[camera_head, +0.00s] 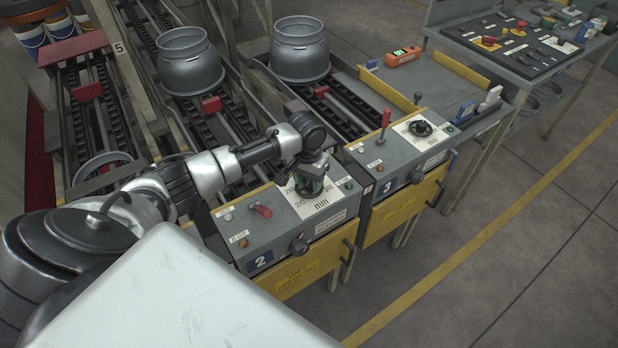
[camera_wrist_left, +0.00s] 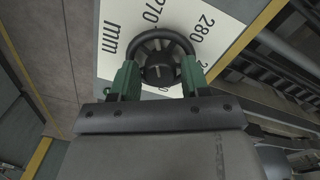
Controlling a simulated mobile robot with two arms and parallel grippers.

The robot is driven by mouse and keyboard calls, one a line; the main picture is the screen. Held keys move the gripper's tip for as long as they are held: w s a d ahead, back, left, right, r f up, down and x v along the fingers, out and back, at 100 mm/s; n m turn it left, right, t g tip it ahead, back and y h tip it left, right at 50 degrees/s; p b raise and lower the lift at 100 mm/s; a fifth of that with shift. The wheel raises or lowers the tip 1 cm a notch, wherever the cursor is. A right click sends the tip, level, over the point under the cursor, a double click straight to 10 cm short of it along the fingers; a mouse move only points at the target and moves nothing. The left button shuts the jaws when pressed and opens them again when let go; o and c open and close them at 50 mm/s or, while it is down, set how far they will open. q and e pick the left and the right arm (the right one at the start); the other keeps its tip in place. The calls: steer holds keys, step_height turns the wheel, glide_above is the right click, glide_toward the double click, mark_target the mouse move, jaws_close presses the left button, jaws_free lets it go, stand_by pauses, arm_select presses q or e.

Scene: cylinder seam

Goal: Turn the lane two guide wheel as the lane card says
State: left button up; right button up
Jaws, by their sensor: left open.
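The lane two guide wheel (camera_wrist_left: 158,58) is a dark round handwheel on a white dial plate (camera_head: 321,205). The plate is marked in mm, and 270 and 280 read clearly in the left wrist view. My left gripper (camera_head: 311,188) is over the wheel, open, with one green finger (camera_wrist_left: 160,78) on each side of the rim. Whether the fingers touch the rim cannot be told. The gripper hides most of the wheel in the head view. The blue "2" plate marks this console (camera_head: 290,238). Its small labels and yellow front card (camera_head: 297,275) are too small to read.
A red lever (camera_head: 261,210) and a dark front knob (camera_head: 299,244) are close to my left gripper. The lane 3 console (camera_head: 400,160), with its own black wheel (camera_head: 420,128), adjoins on the right. Grey pots (camera_head: 190,62) stand on the lanes behind. Floor at right is clear.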

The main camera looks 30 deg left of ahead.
arm_select(q)
steer(key=shift+c, duration=1)
steer(key=c, duration=0.4)
steer(key=shift+c, duration=0.2)
arm_select(e)
steer(key=shift+s+d, duration=0.1)
steer(key=shift+s, duration=0.55)
steer(key=shift+d+r, duration=0.1)
